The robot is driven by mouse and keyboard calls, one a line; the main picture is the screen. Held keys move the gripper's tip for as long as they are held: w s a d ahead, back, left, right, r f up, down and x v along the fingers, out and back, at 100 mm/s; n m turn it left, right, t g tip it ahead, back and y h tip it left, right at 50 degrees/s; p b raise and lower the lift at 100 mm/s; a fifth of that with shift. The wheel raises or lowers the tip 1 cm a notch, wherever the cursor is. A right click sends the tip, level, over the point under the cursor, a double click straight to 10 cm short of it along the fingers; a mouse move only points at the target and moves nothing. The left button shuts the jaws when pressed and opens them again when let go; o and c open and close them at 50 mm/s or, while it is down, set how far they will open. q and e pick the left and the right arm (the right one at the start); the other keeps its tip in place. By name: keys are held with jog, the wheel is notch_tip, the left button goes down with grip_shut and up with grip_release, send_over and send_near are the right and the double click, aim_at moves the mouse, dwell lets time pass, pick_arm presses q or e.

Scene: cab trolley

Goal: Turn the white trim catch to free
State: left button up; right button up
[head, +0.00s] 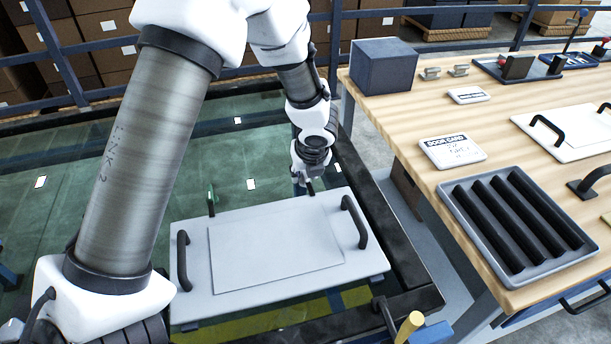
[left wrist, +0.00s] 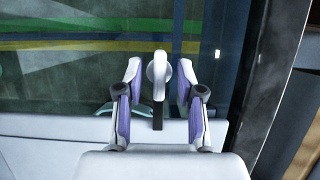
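The white trim catch (left wrist: 157,75) shows in the left wrist view as a rounded white knob with a short upright lever and a dark strip below it. My left gripper (left wrist: 158,84) is open, with one finger on each side of the catch. Gaps show between the catch and both fingers. In the head view my left gripper (head: 306,184) points down at the far edge of a light grey trim panel (head: 275,252), near its right handle. The catch cannot be made out there. My right gripper is not in view.
The panel has two black handles (head: 355,222) and a green catch (head: 211,201) at its far left edge. A wooden bench (head: 410,150) at right holds a ribbed tray (head: 447,205), a card (head: 452,151) and a dark box (head: 384,66). A dark frame edge (head: 385,225) lies right of the panel.

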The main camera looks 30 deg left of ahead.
pick_arm(q)
jog(key=shift+r, duration=0.1)
grip_shut()
